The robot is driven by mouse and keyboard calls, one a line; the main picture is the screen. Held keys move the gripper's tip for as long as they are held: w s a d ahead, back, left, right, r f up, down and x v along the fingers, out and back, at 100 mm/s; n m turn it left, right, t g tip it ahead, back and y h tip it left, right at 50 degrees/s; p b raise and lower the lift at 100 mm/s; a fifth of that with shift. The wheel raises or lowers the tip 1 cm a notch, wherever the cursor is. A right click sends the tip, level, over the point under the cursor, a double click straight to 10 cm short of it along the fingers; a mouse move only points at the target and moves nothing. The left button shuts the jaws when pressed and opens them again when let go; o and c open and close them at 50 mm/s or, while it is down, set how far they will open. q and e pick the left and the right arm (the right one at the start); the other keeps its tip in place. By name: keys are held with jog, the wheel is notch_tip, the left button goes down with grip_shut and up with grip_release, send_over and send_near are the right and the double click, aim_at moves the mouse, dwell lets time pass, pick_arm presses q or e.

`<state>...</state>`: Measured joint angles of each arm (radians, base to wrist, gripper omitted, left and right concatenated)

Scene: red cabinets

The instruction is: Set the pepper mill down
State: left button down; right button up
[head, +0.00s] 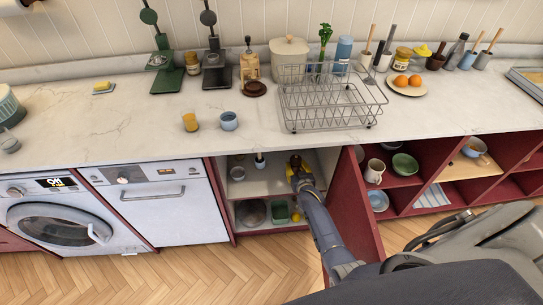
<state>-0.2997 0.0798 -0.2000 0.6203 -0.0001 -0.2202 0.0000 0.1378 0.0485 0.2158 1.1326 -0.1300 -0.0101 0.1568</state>
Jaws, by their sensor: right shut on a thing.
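My right gripper (295,163) reaches into the upper compartment of the open red cabinet below the counter, in the head view. It is shut on the pepper mill, which is small and mostly hidden by the fingers. I cannot tell whether the mill touches the shelf (262,184). My left gripper is not in view.
A small dark-and-white item (260,161) and a metal bowl (237,173) are on the same shelf, left of the gripper. The open red door (346,205) stands close right of my arm. A wire dish rack (325,107) sits on the counter above.

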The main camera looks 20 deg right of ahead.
jog(key=shift+s+d+f, duration=0.1)
jog(key=shift+d+f, duration=0.2)
jog(key=shift+d, duration=0.35)
jog(key=shift+d+f, duration=0.1)
jog(key=shift+f, duration=1.35)
jog(key=shift+f, duration=0.1)
jog(key=o, duration=1.2)
jog(key=shift+o, duration=0.2)
jog(key=v, duration=1.2)
